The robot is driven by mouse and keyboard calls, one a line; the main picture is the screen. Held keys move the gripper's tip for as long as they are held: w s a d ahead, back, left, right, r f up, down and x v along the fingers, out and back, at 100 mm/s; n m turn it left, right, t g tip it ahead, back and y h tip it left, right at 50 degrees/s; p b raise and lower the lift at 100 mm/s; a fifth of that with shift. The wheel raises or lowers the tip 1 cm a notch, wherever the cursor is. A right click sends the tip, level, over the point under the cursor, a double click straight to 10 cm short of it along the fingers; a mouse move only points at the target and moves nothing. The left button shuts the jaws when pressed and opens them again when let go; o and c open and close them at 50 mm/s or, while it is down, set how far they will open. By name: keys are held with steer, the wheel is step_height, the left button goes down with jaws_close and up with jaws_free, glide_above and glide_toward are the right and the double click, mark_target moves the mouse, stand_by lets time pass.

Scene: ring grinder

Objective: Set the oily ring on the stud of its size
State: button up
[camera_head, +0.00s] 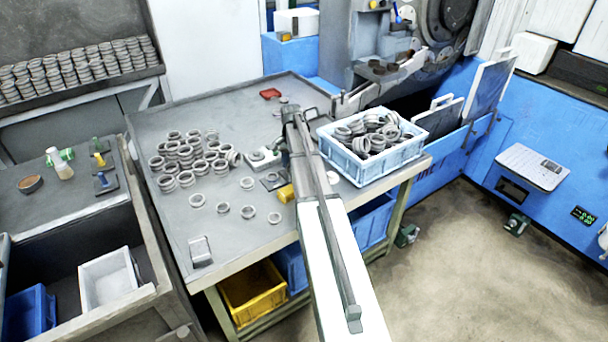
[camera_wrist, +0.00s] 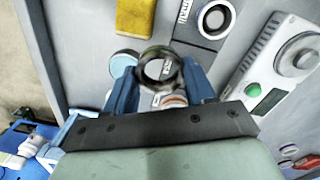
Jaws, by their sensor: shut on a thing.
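In the wrist view my gripper (camera_wrist: 160,70) has its two blue fingers closed on a dark, shiny ring (camera_wrist: 177,74), one finger at each side. The ring is above the table, its opening facing the camera. A dark plate with a round, ring-like fitting (camera_wrist: 214,19) lies beyond it. A pale round piece with a blue edge (camera_wrist: 123,61) shows beside the left finger, and a small red-and-white round piece (camera_wrist: 172,100) shows between the fingers. I cannot tell which of these is a stud, or their sizes. In the head view my arm hides most of the held ring.
A grey instrument with a green button (camera_wrist: 275,62) lies right of the ring in the wrist view. A yellow block (camera_head: 286,193) is near my arm. Many loose rings (camera_head: 185,155) lie on the table (camera_head: 240,115). A blue-white crate (camera_head: 415,150) of rings stands to the right.

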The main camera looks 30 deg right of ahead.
steer(key=shift+m, duration=0.3)
steer(key=w, duration=0.2)
steer(key=w+d, duration=0.2)
steer(key=w, duration=0.1)
steer(key=shift+w+d+f, duration=0.2)
steer(key=shift+w+d, duration=0.05)
steer(key=shift+w, duration=0.1)
steer(key=shift+f, duration=0.1)
steer(key=shift+f, duration=2.4)
steer(key=o, duration=1.2)
